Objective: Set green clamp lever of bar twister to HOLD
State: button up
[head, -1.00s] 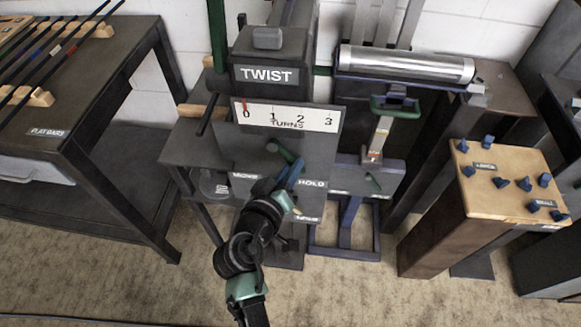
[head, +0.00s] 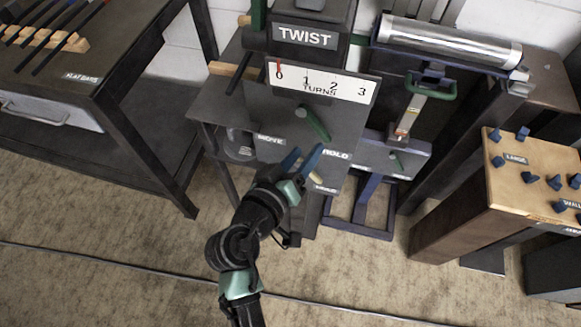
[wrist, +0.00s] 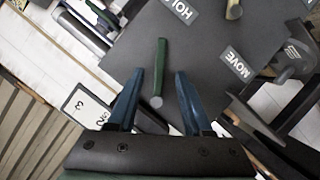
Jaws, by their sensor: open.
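The green clamp lever (head: 316,124) is on the dark front panel of the bar twister (head: 303,35), below the TURNS scale. From its grey pivot it slants down and right, toward the HOLD label (head: 335,154). The MOVE label (head: 271,140) is to its left. My gripper (head: 305,154) is open and empty, just below and left of the lever's free end. In the wrist view the lever (wrist: 161,68) shows between the two blue fingers (wrist: 158,85), its free end toward the HOLD label (wrist: 180,10). I cannot tell how far the fingertips are from the panel.
A tan lever (head: 316,177) sits lower on the panel, close to my gripper. A second device with a green handle (head: 430,85) stands to the right. A wooden-topped stand with blue knobs (head: 530,180) is farther right, and a dark bench (head: 100,60) is at the left.

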jog(key=v, duration=0.6)
jog(key=shift+s, duration=0.2)
